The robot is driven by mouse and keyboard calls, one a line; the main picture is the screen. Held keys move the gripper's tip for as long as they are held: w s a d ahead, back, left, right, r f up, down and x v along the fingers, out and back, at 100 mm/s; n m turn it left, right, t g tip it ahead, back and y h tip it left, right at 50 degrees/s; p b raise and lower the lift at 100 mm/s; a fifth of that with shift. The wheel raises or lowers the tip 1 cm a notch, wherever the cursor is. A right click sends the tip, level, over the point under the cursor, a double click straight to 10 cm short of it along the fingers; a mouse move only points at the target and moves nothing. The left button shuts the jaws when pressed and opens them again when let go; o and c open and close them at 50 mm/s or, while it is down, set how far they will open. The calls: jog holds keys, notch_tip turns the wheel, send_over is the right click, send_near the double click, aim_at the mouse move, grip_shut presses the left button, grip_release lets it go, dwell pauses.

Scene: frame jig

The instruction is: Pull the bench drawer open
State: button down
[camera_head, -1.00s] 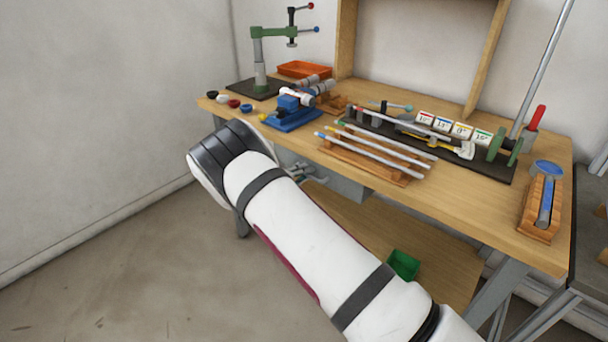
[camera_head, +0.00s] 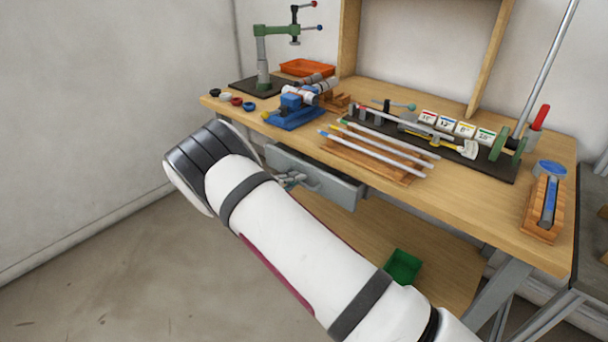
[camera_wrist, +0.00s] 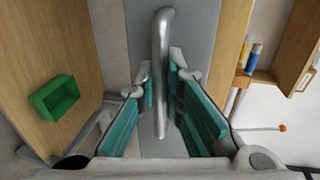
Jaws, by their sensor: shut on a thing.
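The drawer's handle (camera_wrist: 161,75) is a rounded metal bar between my gripper's teal-lined fingers. My gripper (camera_wrist: 160,88) is shut on the handle. In the head view my gripper (camera_head: 290,180) is at the drawer front, partly hidden by my arm. The inside of the drawer is mostly hidden.
The bench top (camera_head: 470,205) holds a wooden rack of rods (camera_head: 365,160), a blue vise (camera_head: 296,110) and a green-armed stand (camera_head: 263,60). A green bin (camera_head: 403,267) sits on the lower shelf. The floor left of the bench is clear.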

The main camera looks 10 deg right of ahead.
jog(key=f+v, duration=0.3)
jog(key=v, duration=1.3)
jog(key=shift+s+a+f+b, duration=0.2)
jog(key=shift+s+a+b, duration=0.05)
jog(key=shift+a+b, duration=0.2)
jog(key=c, duration=2)
grip_release()
jog(key=shift+o, duration=0.2)
jog(key=v, duration=1.2)
